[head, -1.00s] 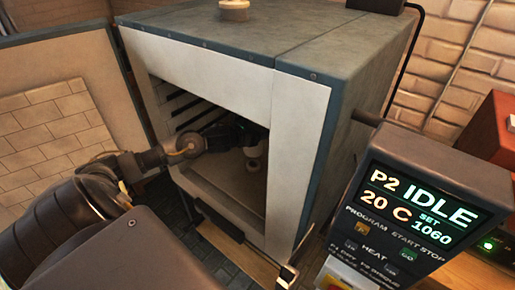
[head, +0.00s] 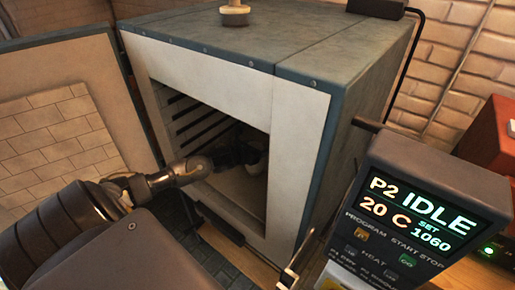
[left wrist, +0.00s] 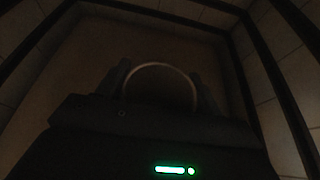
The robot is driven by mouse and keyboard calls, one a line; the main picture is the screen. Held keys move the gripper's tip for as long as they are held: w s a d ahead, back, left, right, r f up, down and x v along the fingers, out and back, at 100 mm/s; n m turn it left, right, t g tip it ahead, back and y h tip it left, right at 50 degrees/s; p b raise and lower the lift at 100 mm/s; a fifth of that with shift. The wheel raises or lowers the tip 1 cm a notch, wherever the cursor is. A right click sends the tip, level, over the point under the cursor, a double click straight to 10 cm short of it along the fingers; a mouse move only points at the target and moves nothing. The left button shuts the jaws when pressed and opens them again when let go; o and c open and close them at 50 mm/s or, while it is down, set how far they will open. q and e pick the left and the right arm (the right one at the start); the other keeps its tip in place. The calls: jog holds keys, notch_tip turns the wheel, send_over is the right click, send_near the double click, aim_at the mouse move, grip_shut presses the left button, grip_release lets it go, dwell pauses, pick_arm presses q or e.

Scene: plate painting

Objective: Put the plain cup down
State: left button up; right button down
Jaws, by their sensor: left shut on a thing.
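My left arm reaches through the open front of the kiln (head: 299,140), and my left gripper (head: 250,153) is inside the dark chamber. It is shut on the plain cup (head: 259,165), a small pale shape partly hidden by the gripper in the head view. In the left wrist view the cup's pale rim (left wrist: 160,66) shows as an arc between the two fingers of the left gripper (left wrist: 163,88). The cup is near the kiln floor (head: 235,188); I cannot tell whether it touches. My right gripper is not in view.
The kiln door (head: 62,125) stands open at left. Dark ridges line the chamber's side wall. The control box (head: 415,215) at right reads IDLE, 20 C. Bare floor shows around the cup.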

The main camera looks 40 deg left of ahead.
pick_arm(q)
jog(key=o, duration=1.2)
jog(key=shift+c, duration=0.2)
jog(key=shift+r, duration=0.15)
jog(key=shift+s, duration=0.3)
jog(key=shift+b+v, duration=0.75)
jog(key=shift+v, duration=4.95)
